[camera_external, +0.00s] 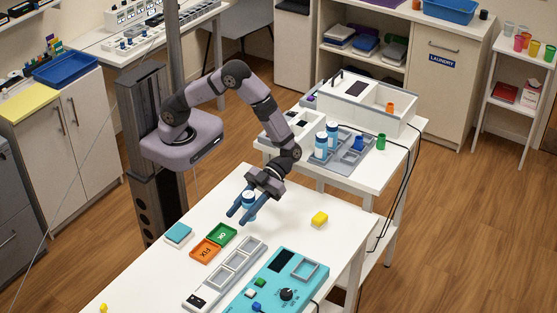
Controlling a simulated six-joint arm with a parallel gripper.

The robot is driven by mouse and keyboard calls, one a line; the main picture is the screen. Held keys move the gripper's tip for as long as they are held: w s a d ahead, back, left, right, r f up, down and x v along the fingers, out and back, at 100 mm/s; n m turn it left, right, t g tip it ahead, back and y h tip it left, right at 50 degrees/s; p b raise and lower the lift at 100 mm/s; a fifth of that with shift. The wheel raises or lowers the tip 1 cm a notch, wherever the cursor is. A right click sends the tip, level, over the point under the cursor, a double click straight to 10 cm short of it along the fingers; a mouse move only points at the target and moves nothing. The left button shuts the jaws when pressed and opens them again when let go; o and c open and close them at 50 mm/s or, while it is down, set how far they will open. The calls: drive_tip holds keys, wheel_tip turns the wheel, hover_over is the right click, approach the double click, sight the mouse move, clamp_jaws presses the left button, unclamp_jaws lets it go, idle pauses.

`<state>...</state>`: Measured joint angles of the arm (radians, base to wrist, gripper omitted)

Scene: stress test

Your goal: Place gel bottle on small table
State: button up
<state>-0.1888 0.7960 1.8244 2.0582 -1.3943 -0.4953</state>
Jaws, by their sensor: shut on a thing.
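My gripper (240,212) is over the white front table (185,268). It is shut on a small blue bottle with a white top (249,196), partly hidden between the fingers. The bottle looks upright; whether it touches the tabletop is hard to tell. Two similar blue-and-white bottles, one nearer (321,147) and one behind it (332,131), stand in a grey tray on the white table behind (400,147). No label is readable, so I cannot tell which is gel. A small white shelf table (515,62) with coloured cups stands at the far right.
A grey rack (212,287) and a teal panel (265,292) fill the front. Black cables hang at the right.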

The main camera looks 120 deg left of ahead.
drive_tip(key=shift+f, duration=2.05)
drive_tip(key=shift+f, duration=0.2)
drive_tip(key=o, duration=0.9)
drive_tip(key=shift+r, duration=0.2)
drive_tip(key=b+v, duration=0.1)
drive_tip(key=v, duration=0.6)
drive_tip(key=shift+a+r, duration=0.1)
drive_tip(key=shift+a, duration=0.15)
drive_tip(key=o, duration=0.4)
